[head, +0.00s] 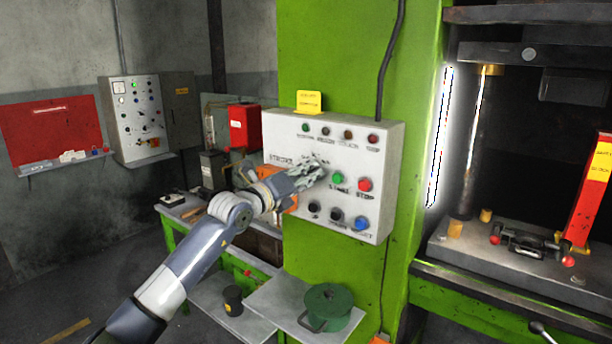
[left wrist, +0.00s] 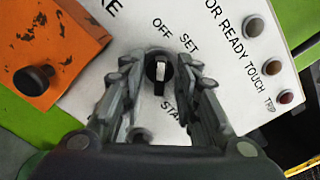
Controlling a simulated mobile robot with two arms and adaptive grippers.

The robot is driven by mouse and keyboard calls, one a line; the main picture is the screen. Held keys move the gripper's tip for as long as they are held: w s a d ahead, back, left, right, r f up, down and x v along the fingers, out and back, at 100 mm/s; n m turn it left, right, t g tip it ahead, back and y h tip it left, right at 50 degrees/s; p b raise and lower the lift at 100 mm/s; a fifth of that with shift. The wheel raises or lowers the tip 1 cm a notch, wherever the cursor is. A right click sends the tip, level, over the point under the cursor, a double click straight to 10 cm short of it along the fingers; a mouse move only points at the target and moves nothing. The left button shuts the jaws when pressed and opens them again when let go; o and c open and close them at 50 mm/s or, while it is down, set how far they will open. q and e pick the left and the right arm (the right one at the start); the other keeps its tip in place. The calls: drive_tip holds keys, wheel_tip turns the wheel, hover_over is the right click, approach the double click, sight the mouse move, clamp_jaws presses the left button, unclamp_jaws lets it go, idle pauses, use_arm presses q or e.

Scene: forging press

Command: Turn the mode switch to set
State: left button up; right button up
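The mode switch (left wrist: 159,72) is a dark round knob with a white bar, on the white control panel (head: 285,130). The words OFF and SET are printed beside it in the left wrist view. The bar runs nearly vertical in that picture; I cannot tell surely which label it points to. My left gripper (head: 314,168) is at the panel face, left of the green button, and hides the switch in the head view. In the left wrist view its fingers (left wrist: 160,80) stand apart, one on each side of the knob, with narrow gaps visible. My right gripper is not in view.
Near my left gripper are a green button (head: 338,179), a red button (head: 364,185) and a blue button (head: 362,224). An orange box with a black knob (left wrist: 35,78) lies left of the switch. Indicator lamps (left wrist: 263,67) sit to the right. A green pot (head: 328,306) stands below.

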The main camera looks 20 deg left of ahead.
use_arm(q)
clamp_jaws()
drive_tip(key=m+b, duration=0.8)
drive_tip(key=b, duration=0.2)
drive_tip(key=shift+f+m, duration=0.1)
drive_tip(key=shift+m, duration=0.3)
idle(0.4)
unclamp_jaws()
